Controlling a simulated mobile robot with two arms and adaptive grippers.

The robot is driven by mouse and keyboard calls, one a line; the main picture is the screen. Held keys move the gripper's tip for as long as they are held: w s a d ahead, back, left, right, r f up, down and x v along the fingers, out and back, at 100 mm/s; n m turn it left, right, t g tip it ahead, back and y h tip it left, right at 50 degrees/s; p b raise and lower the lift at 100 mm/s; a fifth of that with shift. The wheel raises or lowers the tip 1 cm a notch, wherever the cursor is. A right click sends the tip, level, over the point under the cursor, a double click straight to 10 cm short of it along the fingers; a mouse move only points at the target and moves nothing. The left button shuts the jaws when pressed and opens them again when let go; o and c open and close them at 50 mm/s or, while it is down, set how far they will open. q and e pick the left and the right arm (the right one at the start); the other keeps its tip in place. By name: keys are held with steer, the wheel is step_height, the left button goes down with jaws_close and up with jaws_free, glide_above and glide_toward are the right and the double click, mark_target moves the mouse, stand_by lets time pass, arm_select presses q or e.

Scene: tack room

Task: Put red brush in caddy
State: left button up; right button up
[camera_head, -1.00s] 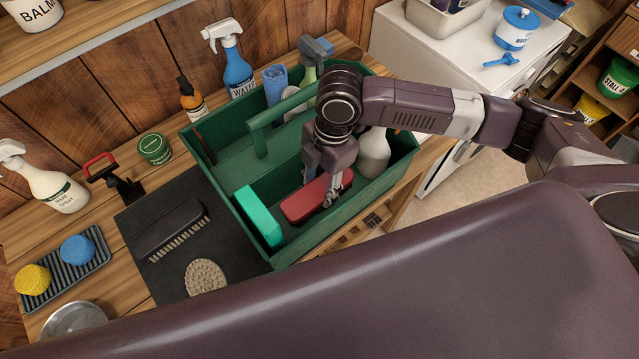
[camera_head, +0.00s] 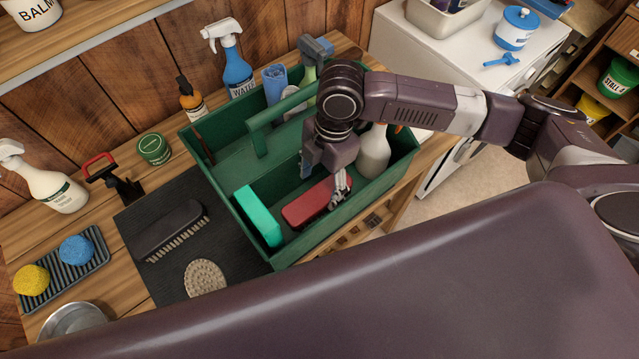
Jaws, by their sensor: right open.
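The red brush (camera_head: 308,205) lies inside the green caddy (camera_head: 237,217), in its front compartment. It lies between a teal block (camera_head: 258,214) and a pale bottle (camera_head: 373,152). My right gripper (camera_head: 326,179) is open over the right end of the brush, with one finger in front of it and the other behind. Whether the fingers touch the brush cannot be told. My left gripper is not in view.
A dark mat (camera_head: 152,278) left of the caddy bears a black brush (camera_head: 170,229) and a round bristle brush (camera_head: 205,277). Spray bottles (camera_head: 233,65) and a blue rolled cloth (camera_head: 275,85) stand at the back. A sponge tray (camera_head: 66,270) is at the left.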

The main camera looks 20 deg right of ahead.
step_height(320, 180, up, 11)
steer(key=d, duration=0.1)
steer(key=shift+w+d, duration=0.25)
steer(key=shift+f, duration=0.1)
